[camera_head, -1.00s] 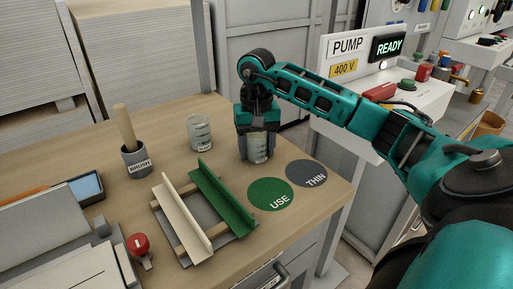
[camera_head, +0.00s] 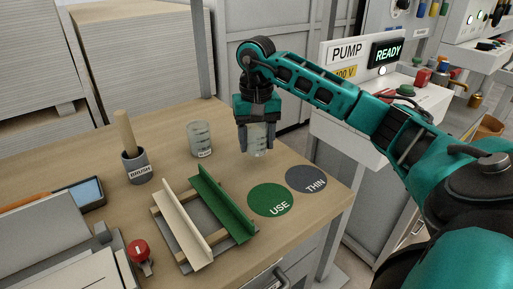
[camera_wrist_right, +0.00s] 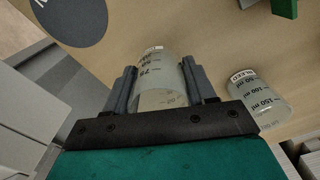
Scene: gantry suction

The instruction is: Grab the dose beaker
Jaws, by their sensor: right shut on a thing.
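The clear graduated dose beaker (camera_head: 257,141) is held upright between the fingers of my right gripper (camera_head: 257,128), at the back of the wooden table behind the green disc. It appears slightly above the tabletop. In the right wrist view the beaker (camera_wrist_right: 160,79) sits between both dark fingers of the gripper (camera_wrist_right: 162,88); its label is too small to read. A second clear beaker (camera_head: 201,139), marked BLEED in the right wrist view (camera_wrist_right: 258,98), stands apart on the table. My left gripper is out of view.
A green disc marked USE (camera_head: 270,200) and a grey disc marked THIN (camera_head: 306,179) lie clear in front. A rack with cream and green rails (camera_head: 222,203), a BRUSH cup (camera_head: 137,168) and a red button (camera_head: 138,244) are to the left. The pump panel (camera_head: 350,52) stands behind right.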

